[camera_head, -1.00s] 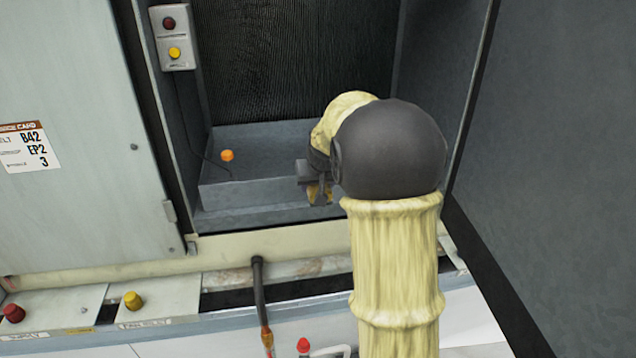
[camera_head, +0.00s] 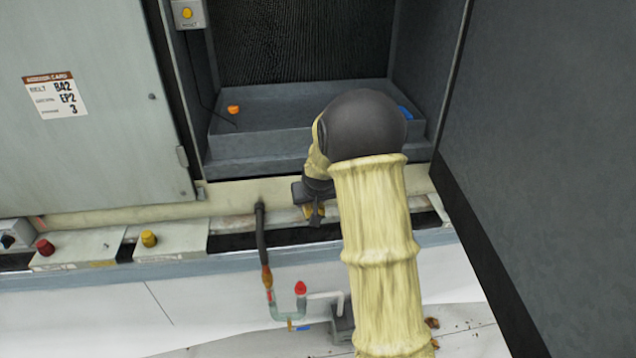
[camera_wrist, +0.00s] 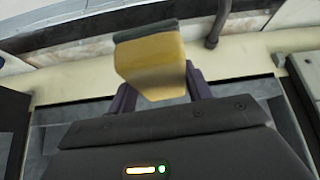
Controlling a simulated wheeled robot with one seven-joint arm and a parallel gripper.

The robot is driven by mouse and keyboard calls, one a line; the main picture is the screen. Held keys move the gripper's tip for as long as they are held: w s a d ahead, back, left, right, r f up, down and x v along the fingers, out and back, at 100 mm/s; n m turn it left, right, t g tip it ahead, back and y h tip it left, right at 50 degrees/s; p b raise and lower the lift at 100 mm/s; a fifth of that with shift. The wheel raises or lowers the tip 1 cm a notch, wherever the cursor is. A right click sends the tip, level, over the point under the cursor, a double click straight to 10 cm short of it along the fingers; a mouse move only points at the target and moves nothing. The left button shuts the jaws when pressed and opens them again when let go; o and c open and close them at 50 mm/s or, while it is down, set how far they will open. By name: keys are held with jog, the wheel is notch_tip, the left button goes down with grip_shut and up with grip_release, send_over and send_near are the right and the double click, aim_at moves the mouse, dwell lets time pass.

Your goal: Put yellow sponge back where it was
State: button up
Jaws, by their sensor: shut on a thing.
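The yellow sponge (camera_wrist: 152,62) is a tan-yellow block with a dark layer along one edge. It sits between the two fingers of my gripper (camera_wrist: 160,88) in the wrist view, and the gripper is shut on it. In the head view my gripper (camera_head: 313,212) points down in front of the cooler opening, over the cream front ledge. Only a small bit of the sponge (camera_head: 316,217) shows there. My arm hides part of the basin and ledge.
The grey basin (camera_head: 265,147) holds an orange float (camera_head: 233,109) and a blue item (camera_head: 405,112). A dark hose (camera_head: 261,230) leads down to a valve with a red knob (camera_head: 300,288). A dark panel (camera_head: 545,150) bounds the right.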

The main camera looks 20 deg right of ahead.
jog(key=s+a+f, duration=0.3)
jog(key=f, duration=0.6)
jog(key=s+a+f+n, duration=0.1)
jog(key=s+a+f, duration=0.2)
jog(key=f, duration=0.7)
jog(key=shift+a+y, duration=0.4)
jog(key=shift+a, duration=0.2)
